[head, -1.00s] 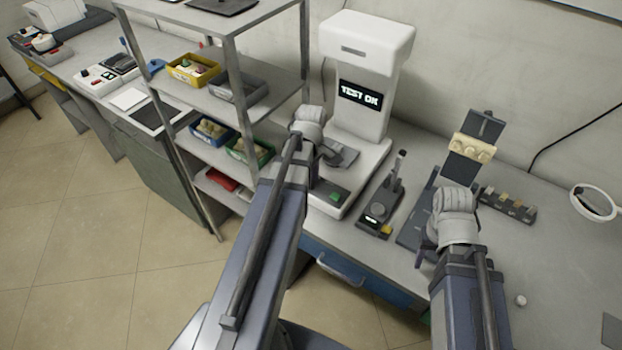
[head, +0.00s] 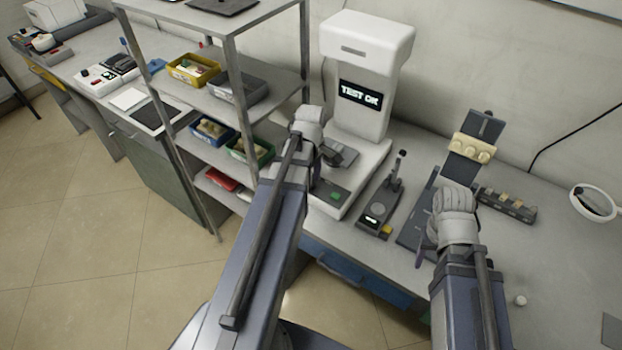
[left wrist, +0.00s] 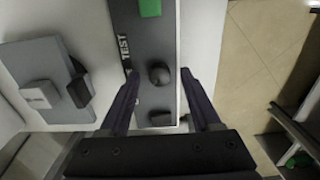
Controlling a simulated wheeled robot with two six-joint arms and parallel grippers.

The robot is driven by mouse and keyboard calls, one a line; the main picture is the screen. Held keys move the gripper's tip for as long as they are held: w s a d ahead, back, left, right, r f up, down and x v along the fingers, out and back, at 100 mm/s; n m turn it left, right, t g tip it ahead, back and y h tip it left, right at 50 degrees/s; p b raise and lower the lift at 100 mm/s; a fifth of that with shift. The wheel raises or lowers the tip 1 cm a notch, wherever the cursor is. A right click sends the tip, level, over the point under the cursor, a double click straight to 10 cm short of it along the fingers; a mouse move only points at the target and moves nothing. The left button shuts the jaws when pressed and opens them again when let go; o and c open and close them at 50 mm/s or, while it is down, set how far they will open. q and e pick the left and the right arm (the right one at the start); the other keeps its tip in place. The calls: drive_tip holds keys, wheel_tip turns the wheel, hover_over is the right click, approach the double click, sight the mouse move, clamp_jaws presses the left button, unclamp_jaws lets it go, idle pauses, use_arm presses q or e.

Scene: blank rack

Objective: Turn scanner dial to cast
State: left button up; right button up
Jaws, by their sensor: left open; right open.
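The white scanner (head: 365,55) stands against the wall, and its screen (head: 361,95) reads "TEST OK". Its base carries a dark control panel with a green button (head: 335,196). In the left wrist view this panel (left wrist: 146,45) shows a green button (left wrist: 150,8), the word "TEST" and a dark round dial (left wrist: 159,74). I cannot tell where the dial points. My left gripper (left wrist: 162,88) is open, its fingers on either side of the dial and apart from it in the picture. In the head view my left gripper (head: 318,165) partly hides the panel. My right gripper (head: 430,235) is open and empty over the right bench.
A small device with an upright lever (head: 378,208) stands right of the scanner. A dark stand with a cream holder (head: 474,148) and a block with several pegs (head: 507,204) are further right. A metal shelf (head: 180,110) with coloured bins stands close on the left.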

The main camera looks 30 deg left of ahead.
use_arm(q)
drive_tip(key=shift+r, duration=0.1)
use_arm(e)
drive_tip(key=shift+r, duration=0.1)
use_arm(q)
wheel_tip(320, 180, up, 8)
drive_tip(key=p, duration=0.8)
drive_tip(key=shift+f, duration=0.2)
use_arm(e)
wheel_tip(320, 180, up, 8)
drive_tip(key=shift+f, duration=0.2)
use_arm(q)
drive_tip(key=s+d+m, duration=0.4)
drive_tip(key=d+m, duration=0.6)
drive_tip(key=d, duration=0.2)
drive_tip(key=s+d+m+y, duration=0.1)
drive_tip(key=s+d+m, duration=0.3)
drive_tip(key=d+m, duration=0.7)
drive_tip(key=shift+s+d, duration=0.2)
drive_tip(key=shift+d, duration=1)
